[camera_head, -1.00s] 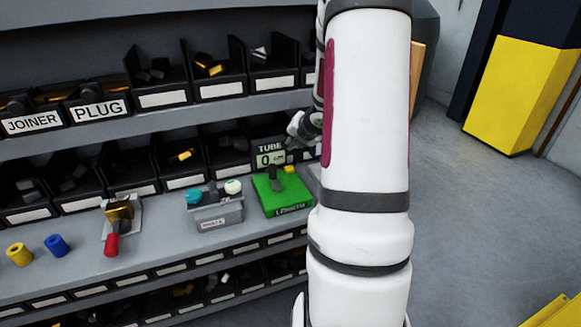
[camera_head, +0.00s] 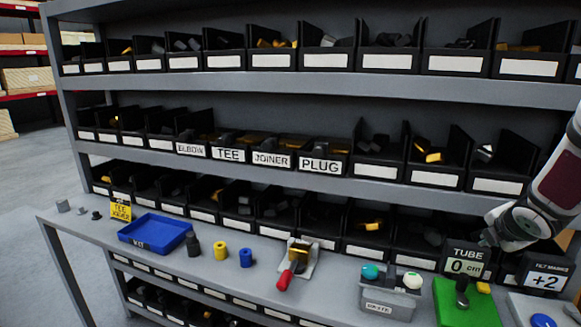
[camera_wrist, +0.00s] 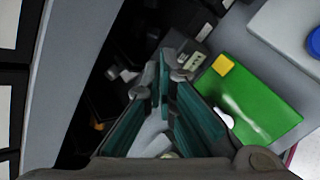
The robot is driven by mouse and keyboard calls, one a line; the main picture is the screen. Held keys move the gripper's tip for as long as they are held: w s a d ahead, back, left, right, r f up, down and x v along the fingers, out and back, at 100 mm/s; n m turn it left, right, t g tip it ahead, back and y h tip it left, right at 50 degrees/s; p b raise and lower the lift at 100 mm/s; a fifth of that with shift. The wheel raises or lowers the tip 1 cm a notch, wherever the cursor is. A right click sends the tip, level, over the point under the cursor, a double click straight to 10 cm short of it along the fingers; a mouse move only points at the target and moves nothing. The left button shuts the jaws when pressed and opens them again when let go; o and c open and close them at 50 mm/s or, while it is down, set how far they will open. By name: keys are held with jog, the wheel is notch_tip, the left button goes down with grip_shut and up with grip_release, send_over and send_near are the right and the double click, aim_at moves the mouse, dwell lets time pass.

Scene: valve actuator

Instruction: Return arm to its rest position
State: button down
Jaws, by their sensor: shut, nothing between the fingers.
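My arm (camera_head: 555,190) enters the head view at the right edge. My gripper (camera_head: 488,238) is at its lower end, small and partly hidden, just above the TUBE display (camera_head: 467,263) and near the back of the green plate (camera_head: 480,308). In the wrist view my gripper (camera_wrist: 172,68) shows its teal-lined fingers converging towards the tips, with nothing between them. The green plate (camera_wrist: 262,110) with a yellow block (camera_wrist: 223,64) lies to the right of the fingers there. I cannot tell the exact gap between my gripper and the display.
Shelves of black bins (camera_head: 290,58) stand behind the bench. The bench holds a blue tray (camera_head: 155,232), yellow (camera_head: 220,247) and blue (camera_head: 246,257) cylinders, a red-handled fixture (camera_head: 296,264), a grey button box (camera_head: 388,299) and a TILT MARKS display (camera_head: 545,276). Open floor (camera_head: 28,185) is at left.

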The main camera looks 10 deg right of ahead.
jog(key=s+a+r+m+g, duration=0.1)
jog(key=s+a+r+m, duration=0.3)
jog(key=a, duration=0.5)
jog(key=s+a+r+m, duration=0.1)
jog(key=a+r+m, duration=0.5)
jog(key=a, duration=0.3)
jog(key=s+a+f+m+g+y, duration=0.1)
jog(key=s+a+m+y, duration=0.4)
jog(key=s+a, duration=1.1)
jog(key=a+m+g, duration=0.1)
jog(key=a+m, duration=0.2)
jog(key=shift+a+f, duration=0.15)
jog(key=shift+a, duration=0.15)
